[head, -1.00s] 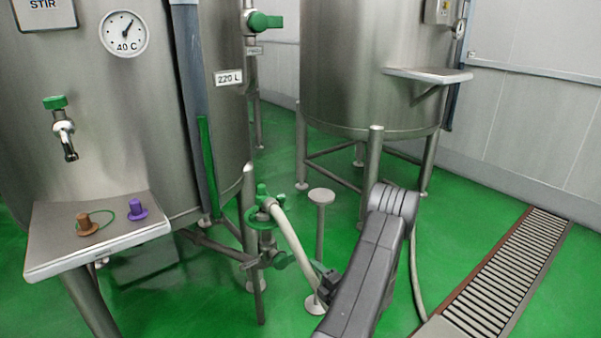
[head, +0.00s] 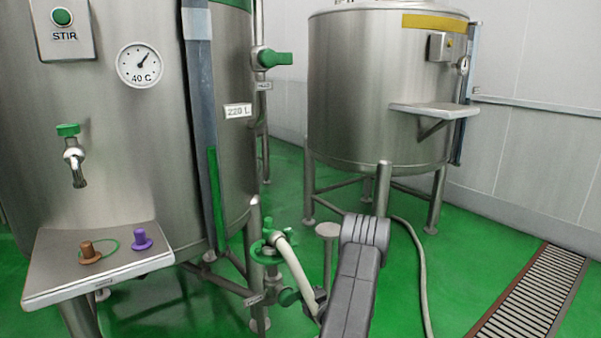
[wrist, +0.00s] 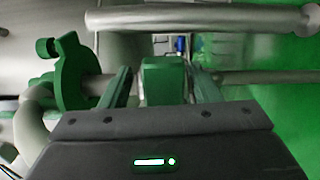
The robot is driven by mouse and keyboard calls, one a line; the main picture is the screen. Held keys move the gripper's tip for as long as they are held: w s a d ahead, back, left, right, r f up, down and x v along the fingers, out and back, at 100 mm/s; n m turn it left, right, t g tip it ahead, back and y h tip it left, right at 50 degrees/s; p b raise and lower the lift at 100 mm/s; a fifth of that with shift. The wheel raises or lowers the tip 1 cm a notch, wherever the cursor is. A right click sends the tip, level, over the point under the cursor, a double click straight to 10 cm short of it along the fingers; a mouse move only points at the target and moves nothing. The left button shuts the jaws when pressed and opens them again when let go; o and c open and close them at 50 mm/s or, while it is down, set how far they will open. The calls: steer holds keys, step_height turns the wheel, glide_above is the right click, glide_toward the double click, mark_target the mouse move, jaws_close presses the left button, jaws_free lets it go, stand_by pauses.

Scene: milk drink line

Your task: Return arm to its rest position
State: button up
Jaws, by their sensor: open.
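My gripper (wrist: 163,72) shows in the wrist view with its two fingers apart, so it is open. A green block-like part (wrist: 164,82) stands between the fingers, with a gap on each side; it looks like a valve handle. A green clamp-like fitting (wrist: 72,75) is just left of the fingers. In the head view my arm (head: 355,270) rises from the bottom edge, right of the outlet valve and hose. The gripper itself is hidden in the head view. A green valve handle (head: 289,297) shows low on the left tank's outlet.
The left steel tank (head: 110,150) carries a shelf (head: 60,268) with a brown plug (head: 89,252) and a purple plug (head: 142,239). A pale hose (head: 297,268) hangs beside my arm. A second tank (head: 375,100) stands behind. Green floor is open right, near the drain grate (head: 530,300).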

steer(key=shift+f, duration=0.1)
steer(key=shift+f+m, duration=0.1)
steer(key=shift+m, duration=0.3)
steer(key=p+v, duration=0.3)
steer(key=v, duration=1.1)
steer(key=b+x, duration=0.3)
steer(key=x, duration=1.1)
steer(key=shift+w+a+f, duration=0.1)
steer(key=shift+a, duration=0.05)
steer(key=shift+r+n, duration=0.45)
steer(key=shift+n, duration=0.15)
steer(key=shift+s, duration=0.2)
